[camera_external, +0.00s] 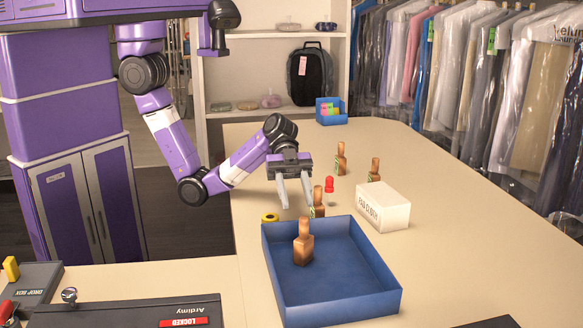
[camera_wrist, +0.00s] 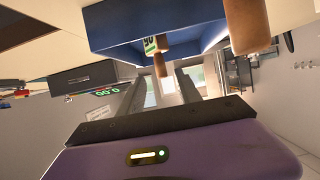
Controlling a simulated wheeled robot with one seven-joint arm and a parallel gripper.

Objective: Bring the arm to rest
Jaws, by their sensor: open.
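My purple arm reaches over the counter from the left. My gripper (camera_external: 296,203) points down above the counter, behind the blue tray (camera_external: 335,306). Its two fingers are apart, and I see nothing held between them. A brown bottle-shaped piece (camera_external: 303,243) stands upright in the tray. Another brown piece (camera_external: 318,200) stands just right of the fingers; I cannot tell whether they touch. In the wrist view the spread fingers (camera_wrist: 160,85) reach up the picture, under the blue tray edge (camera_wrist: 110,20) and a large brown piece (camera_wrist: 245,25).
Two more brown pieces (camera_external: 341,158) (camera_external: 375,170), a red-topped item (camera_external: 330,184) and a white box (camera_external: 382,207) stand right of my gripper. A yellow roll (camera_external: 270,218) lies behind the tray. Bagged garments (camera_external: 475,75) hang at right. The far right counter is clear.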

